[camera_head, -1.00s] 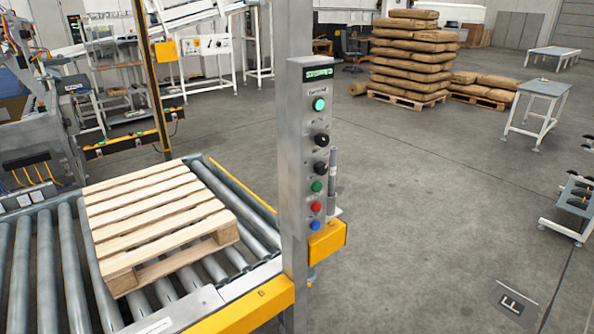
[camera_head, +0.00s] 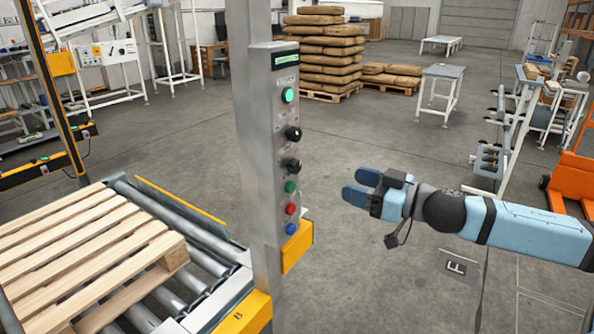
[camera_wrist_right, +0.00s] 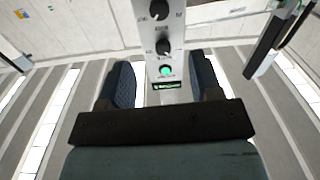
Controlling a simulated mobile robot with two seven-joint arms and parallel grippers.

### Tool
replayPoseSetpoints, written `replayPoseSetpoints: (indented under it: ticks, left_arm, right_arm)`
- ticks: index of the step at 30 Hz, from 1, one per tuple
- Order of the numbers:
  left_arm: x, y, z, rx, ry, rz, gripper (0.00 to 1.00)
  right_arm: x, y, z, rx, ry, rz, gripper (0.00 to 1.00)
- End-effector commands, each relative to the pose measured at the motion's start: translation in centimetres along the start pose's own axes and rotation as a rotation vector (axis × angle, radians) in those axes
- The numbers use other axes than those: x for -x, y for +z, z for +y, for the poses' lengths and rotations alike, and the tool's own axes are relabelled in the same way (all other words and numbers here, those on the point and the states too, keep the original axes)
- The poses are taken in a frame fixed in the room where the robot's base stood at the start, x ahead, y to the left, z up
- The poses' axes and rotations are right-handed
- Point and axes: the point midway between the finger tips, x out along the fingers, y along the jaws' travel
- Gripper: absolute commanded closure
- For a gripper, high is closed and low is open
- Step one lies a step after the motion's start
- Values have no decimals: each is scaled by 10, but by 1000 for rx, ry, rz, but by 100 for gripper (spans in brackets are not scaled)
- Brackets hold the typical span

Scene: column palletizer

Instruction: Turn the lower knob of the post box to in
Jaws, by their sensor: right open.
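The post box (camera_head: 262,200) is a grey metal column panel left of centre in the head view. It carries a display, a green lit button, two black knobs and several coloured buttons. The lower knob (camera_head: 291,165) sits under the upper knob (camera_head: 293,133). My right gripper (camera_head: 358,186) is open and empty, to the right of the panel and apart from it. In the right wrist view the panel appears upside down; the lower knob (camera_wrist_right: 160,10) is at the top edge, beyond the open fingers. The knobs' settings are too small to read. My left gripper is not in view.
A roller conveyor (camera_head: 205,240) with a wooden pallet (camera_head: 90,250) lies left of the post. A yellow bracket (camera_head: 298,246) juts out below the panel. Stacked sacks (camera_head: 322,50) and a small table (camera_head: 442,72) stand behind.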

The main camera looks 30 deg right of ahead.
Motion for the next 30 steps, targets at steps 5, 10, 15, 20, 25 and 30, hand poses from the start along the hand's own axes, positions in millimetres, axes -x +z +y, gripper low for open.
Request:
replayPoseSetpoints:
  ticks: [5,10,15,20,25,30]
  left_arm:
    - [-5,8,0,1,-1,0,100]
    - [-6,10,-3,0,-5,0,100]
    - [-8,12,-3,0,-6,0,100]
    - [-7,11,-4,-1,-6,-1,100]
    - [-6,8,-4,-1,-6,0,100]
    - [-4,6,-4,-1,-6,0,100]
  right_arm:
    - [-18,0,1,8,2,2,41]
    - [-30,0,0,4,0,3,41]
    - [-40,0,1,4,2,2,41]
    - [-49,-2,2,2,5,2,41]
    - [-58,-1,2,1,6,2,41]
    - [-68,-2,2,2,4,2,41]
